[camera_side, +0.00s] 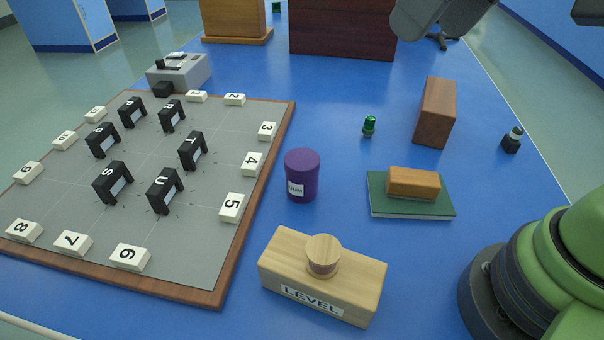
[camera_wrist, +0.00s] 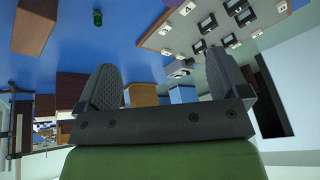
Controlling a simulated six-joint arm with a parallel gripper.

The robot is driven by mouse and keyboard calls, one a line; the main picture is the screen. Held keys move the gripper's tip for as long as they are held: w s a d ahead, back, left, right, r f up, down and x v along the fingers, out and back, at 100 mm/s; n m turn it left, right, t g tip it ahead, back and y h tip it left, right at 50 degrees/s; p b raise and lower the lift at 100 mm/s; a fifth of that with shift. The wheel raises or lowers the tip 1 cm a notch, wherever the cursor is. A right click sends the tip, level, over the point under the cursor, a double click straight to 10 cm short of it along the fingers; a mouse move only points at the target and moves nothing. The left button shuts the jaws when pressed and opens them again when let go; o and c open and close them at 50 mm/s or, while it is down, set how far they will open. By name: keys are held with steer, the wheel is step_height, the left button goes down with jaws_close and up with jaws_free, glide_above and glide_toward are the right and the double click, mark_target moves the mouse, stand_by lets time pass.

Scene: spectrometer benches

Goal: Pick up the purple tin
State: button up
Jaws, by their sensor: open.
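The purple tin (camera_side: 302,175) stands upright on the blue bench in the side view, just right of the grey board, with a white label on its front. A small purple patch at the top edge of the wrist view may be part of it, but I cannot tell. My gripper (camera_wrist: 162,74) shows in the wrist view with its two grey fingers wide apart and nothing between them. It is away from the tin.
A wooden block marked LEVEL (camera_side: 322,276) stands in front of the tin. A green book (camera_side: 410,207) bearing a wooden block (camera_side: 414,182) lies to its right. A brown block (camera_side: 434,111), a green bottle (camera_side: 369,126) and a dark bottle (camera_side: 512,140) stand behind. The board (camera_side: 225,140) holds several black pieces.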

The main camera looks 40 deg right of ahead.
steer(key=w+a+f+n+g, duration=0.2)
steer(key=w+f+n, duration=0.15)
steer(key=w, duration=0.25)
steer(key=n+g+h, duration=0.2)
steer(key=n, duration=0.3)
glide_above(305, 158)
steer(key=f, duration=1.3)
steer(key=shift+s+f, duration=0.3)
steer(key=shift+f, duration=0.1)
step_height(305, 158, down, 5)
steer(key=shift+a+r, duration=0.1)
steer(key=shift+r, duration=0.05)
steer(key=f, duration=0.5)
steer(key=shift+w+f, duration=0.25)
steer(key=shift+f, duration=0.15)
steer(key=c, duration=1)
